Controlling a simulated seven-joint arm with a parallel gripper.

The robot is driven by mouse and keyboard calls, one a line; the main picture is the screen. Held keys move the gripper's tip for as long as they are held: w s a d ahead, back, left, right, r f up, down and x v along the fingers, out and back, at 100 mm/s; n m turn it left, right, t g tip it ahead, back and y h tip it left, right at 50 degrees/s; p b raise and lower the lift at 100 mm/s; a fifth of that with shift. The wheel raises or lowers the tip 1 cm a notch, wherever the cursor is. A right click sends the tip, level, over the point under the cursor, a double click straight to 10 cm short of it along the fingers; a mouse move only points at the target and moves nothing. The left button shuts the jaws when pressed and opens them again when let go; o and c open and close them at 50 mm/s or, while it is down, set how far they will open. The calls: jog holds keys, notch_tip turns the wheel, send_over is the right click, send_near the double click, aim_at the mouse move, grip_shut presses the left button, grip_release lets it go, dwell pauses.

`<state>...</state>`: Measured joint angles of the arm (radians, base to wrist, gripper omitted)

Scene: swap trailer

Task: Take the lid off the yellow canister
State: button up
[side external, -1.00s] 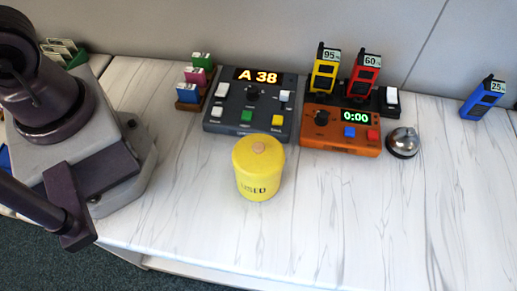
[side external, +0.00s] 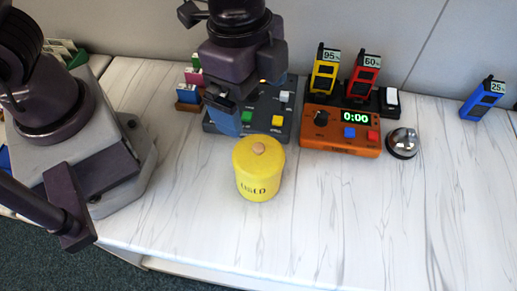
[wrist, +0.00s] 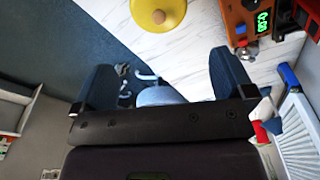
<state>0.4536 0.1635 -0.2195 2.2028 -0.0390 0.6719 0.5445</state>
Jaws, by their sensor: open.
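The yellow canister (side external: 258,180) stands upright on the white table, with dark lettering on its front. Its yellow lid (side external: 247,150) is on top, with a small tan knob (side external: 258,148) in the middle. My gripper (side external: 243,115) is open and empty, above and behind the canister in the side view, over the dark control panel, and apart from the lid. In the wrist view its two fingers (wrist: 165,72) are spread wide, and the lid (wrist: 172,10) with its knob shows at the top edge, beyond the fingertips.
The dark control panel (side external: 285,117) is partly hidden behind my gripper. An orange timer unit (side external: 340,139), yellow and red handsets, and a silver bell (side external: 403,143) stand to the right. The table in front and to the right of the canister is clear.

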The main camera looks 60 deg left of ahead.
aim_at(258, 146)
jog(key=f, duration=0.7)
jog(key=d+f, duration=0.1)
jog(key=f, duration=0.3)
jog(key=shift+w+f, duration=0.15)
jog(key=shift+f, duration=0.1)
jog(key=c, duration=1)
